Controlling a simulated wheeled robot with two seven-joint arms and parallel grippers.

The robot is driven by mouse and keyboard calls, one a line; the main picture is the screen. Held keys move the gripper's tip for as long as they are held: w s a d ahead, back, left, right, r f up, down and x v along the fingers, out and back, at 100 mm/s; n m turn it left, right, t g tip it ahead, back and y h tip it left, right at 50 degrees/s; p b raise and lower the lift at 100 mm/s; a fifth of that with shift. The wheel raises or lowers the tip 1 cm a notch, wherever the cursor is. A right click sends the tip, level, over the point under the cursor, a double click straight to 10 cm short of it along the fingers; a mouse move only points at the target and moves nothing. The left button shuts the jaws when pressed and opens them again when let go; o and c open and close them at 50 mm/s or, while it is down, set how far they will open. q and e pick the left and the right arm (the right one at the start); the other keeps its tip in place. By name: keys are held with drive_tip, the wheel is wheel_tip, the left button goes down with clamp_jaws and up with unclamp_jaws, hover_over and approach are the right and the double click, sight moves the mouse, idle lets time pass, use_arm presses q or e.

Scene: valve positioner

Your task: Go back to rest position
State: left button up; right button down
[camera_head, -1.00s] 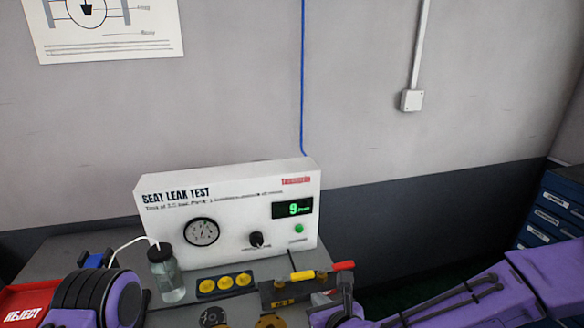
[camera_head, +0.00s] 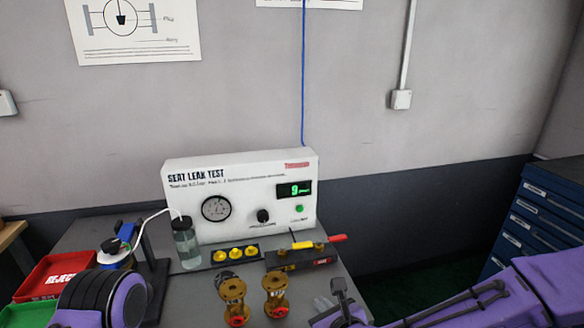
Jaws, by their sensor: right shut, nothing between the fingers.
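My right gripper (camera_head: 341,290) is shut and empty. It is low in the view, above the grey bench, to the right of two brass valve bodies (camera_head: 232,296) (camera_head: 275,291) with red parts at their lower ends. It is apart from them. My right arm comes in from the lower right. Of my left arm, only a dark and purple joint shows at the lower left. My left gripper is not visible. The white seat leak test box (camera_head: 240,192) stands at the back of the bench and its green display reads 9.
A clear bottle (camera_head: 186,246) with a white tube stands by the box. A fixture with yellow and red handles (camera_head: 320,242) lies in front. A red reject tray (camera_head: 55,276) and a green tray (camera_head: 28,314) are at the left. A blue drawer cabinet (camera_head: 540,218) stands right.

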drive_tip(key=s+d+f+n+g+h, duration=0.15)
drive_tip(key=s+d+f+n, duration=0.25)
drive_tip(key=f+n, duration=0.4)
drive_tip(key=s+d+f+n+g+h, duration=0.1)
drive_tip(key=s+d+f+n+g, duration=0.1)
drive_tip(key=s+d+f+n, duration=0.4)
drive_tip(key=s+d+f+n+g+h, duration=0.2)
drive_tip(key=s+d+f+n, duration=0.2)
drive_tip(key=s, duration=0.5)
drive_tip(key=s+d+f+n+g+h, duration=0.2)
drive_tip(key=s+d+f+n, duration=0.3)
drive_tip(key=s+d+f, duration=0.3)
drive_tip(key=shift+s+d+f+n+g, duration=0.35)
drive_tip(key=shift+s+d+g, duration=0.1)
drive_tip(key=shift+d, duration=0.25)
drive_tip(key=shift+w, duration=0.1)
